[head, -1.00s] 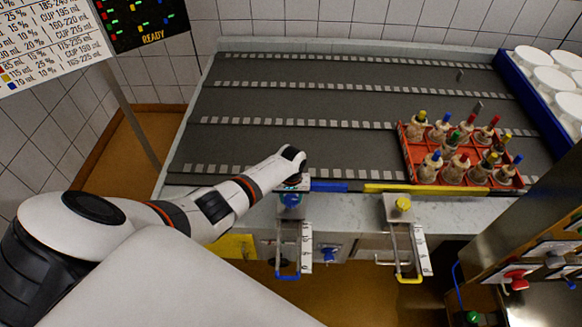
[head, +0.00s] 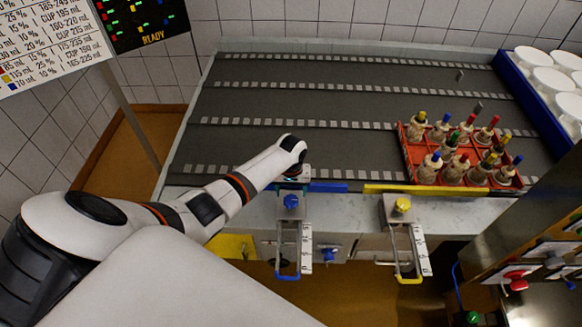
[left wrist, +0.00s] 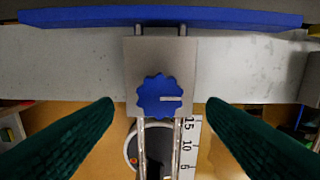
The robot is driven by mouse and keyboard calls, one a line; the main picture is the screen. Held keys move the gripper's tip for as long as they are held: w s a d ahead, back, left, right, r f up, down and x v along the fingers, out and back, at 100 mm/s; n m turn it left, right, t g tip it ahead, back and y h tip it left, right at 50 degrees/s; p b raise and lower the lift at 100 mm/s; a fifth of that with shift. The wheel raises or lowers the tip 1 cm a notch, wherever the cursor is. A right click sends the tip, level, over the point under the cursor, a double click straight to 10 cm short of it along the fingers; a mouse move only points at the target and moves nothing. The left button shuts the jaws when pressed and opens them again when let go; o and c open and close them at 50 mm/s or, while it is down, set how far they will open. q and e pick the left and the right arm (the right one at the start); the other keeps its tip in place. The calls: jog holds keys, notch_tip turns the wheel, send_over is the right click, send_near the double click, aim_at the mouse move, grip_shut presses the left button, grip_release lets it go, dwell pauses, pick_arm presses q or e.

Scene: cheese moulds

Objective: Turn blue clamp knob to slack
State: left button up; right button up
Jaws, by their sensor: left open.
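The blue clamp knob (head: 291,201) sits on a metal block at the counter's front edge, above a blue-ended clamp with a scale. In the left wrist view the scalloped blue knob (left wrist: 152,92) lies between my fingers, and its pale line points right. My left gripper (left wrist: 160,102) is open, with a green finger on each side of the knob, apart from it. In the head view my left gripper (head: 292,180) shows small and partly hidden, just beyond the knob. My right gripper is not in view.
A blue bar (head: 328,187) and a yellow bar (head: 430,190) run along the counter edge. A yellow knob (head: 402,204) with its own clamp stands to the right. A red crate (head: 410,163) of bottles is on the dark belt surface.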

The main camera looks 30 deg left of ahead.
aim_at(291, 200)
pick_arm(q)
notch_tip(291, 200, up, 8)
jog(key=b, duration=0.1)
jog(key=shift+f, duration=0.15)
dwell(0.4)
